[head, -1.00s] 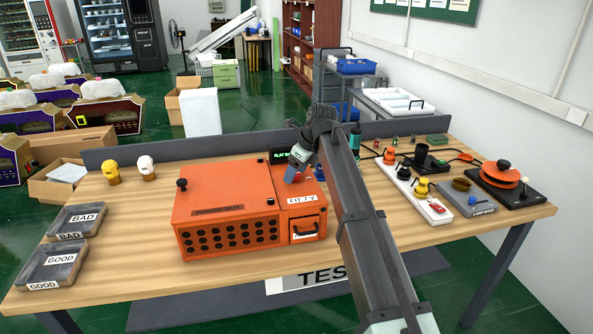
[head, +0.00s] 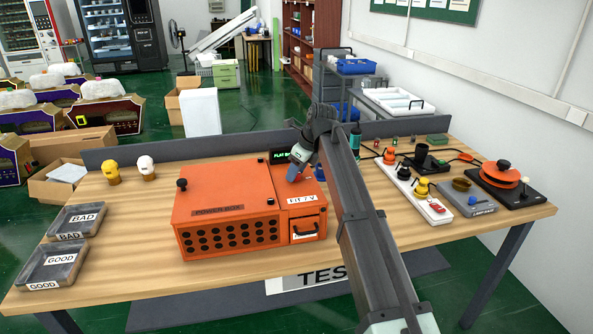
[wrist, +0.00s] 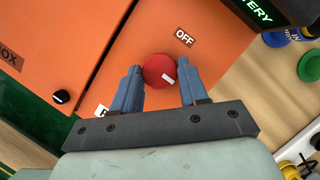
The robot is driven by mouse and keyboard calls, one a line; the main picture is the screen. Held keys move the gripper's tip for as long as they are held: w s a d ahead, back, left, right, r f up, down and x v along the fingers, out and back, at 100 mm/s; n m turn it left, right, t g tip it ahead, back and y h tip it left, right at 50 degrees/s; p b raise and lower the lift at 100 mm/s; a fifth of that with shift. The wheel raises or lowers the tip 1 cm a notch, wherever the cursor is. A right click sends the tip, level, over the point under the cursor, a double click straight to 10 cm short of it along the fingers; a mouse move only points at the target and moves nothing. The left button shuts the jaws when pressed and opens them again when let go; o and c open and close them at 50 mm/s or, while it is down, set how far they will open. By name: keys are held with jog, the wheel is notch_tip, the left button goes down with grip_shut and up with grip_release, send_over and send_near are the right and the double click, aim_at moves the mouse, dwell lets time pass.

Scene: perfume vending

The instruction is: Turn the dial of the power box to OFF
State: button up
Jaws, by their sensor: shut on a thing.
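The orange power box (head: 225,194) stands on the table, with its top panel on the right side under my gripper. In the wrist view, the round red dial (wrist: 155,66) sits between the two blue fingers of my gripper (wrist: 159,67), which is shut on it. The dial's white mark lies toward its lower right edge. The white OFF label (wrist: 185,37) is on the panel up and right of the dial. Another label (wrist: 102,110) at the lower left is mostly hidden by the left finger. In the head view my gripper (head: 294,176) hides the dial.
A dark display (wrist: 262,12) stands at the panel's far edge, close to my gripper. A black knob (wrist: 62,96) is on the box's lid. BAD (head: 76,235) and GOOD (head: 47,284) trays lie at left. A white strip with coloured knobs (head: 415,195) lies at right.

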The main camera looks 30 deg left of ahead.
jog(key=shift+n, duration=0.3)
jog(key=n, duration=0.1)
jog(key=n+g, duration=0.1)
jog(key=n, duration=0.1)
jog(key=shift+w+a+g, duration=0.1)
jog(key=shift+w+g, duration=0.1)
jog(key=shift+g, duration=0.1)
jog(key=n+g, duration=0.1)
jog(key=n, duration=0.2)
jog(key=shift+w+n+h, duration=0.15)
jog(key=shift+n+h, duration=0.15)
jog(key=shift+h, duration=0.1)
jog(key=n+g+h, duration=0.1)
jog(key=n, duration=0.3)
jog(key=shift+a, duration=0.2)
jog(key=shift+n+g+h, duration=0.3)
jog(key=shift+n+h, duration=0.4)
jog(key=shift+n, duration=1)
jog(key=o, duration=1.1)
jog(key=shift+c, duration=0.2)
